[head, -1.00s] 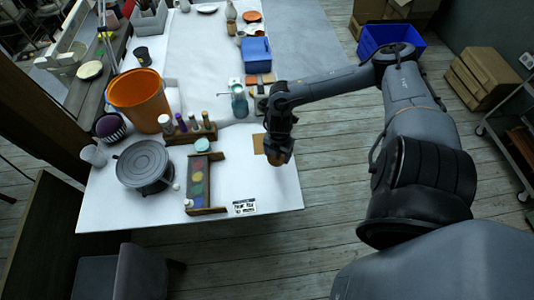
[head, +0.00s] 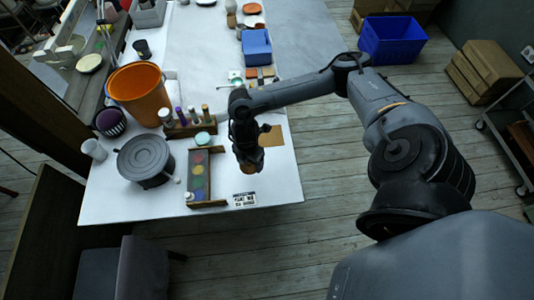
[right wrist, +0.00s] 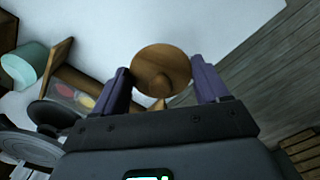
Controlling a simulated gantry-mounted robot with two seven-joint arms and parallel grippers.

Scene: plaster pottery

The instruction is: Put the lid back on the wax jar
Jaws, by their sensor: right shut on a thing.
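A round wooden lid with a knob (right wrist: 161,72) is held between the purple fingers of my right gripper (right wrist: 160,84). In the head view my right gripper (head: 247,162) is over the table's front right part, with a bit of the brown lid (head: 248,169) showing under it. A small pale teal pot (head: 202,139), apparently the wax jar, stands behind the paint palette, left of the gripper. In the right wrist view the teal pot (right wrist: 24,66) is at the left, apart from the lid. My left gripper is out of view.
A wooden palette box with coloured discs (head: 199,176) lies left of the gripper. A grey turntable (head: 146,160), a bottle rack (head: 190,130) and an orange bucket (head: 138,95) stand farther left. A flat tan square (head: 271,136) lies right of the gripper. The table's front edge is close.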

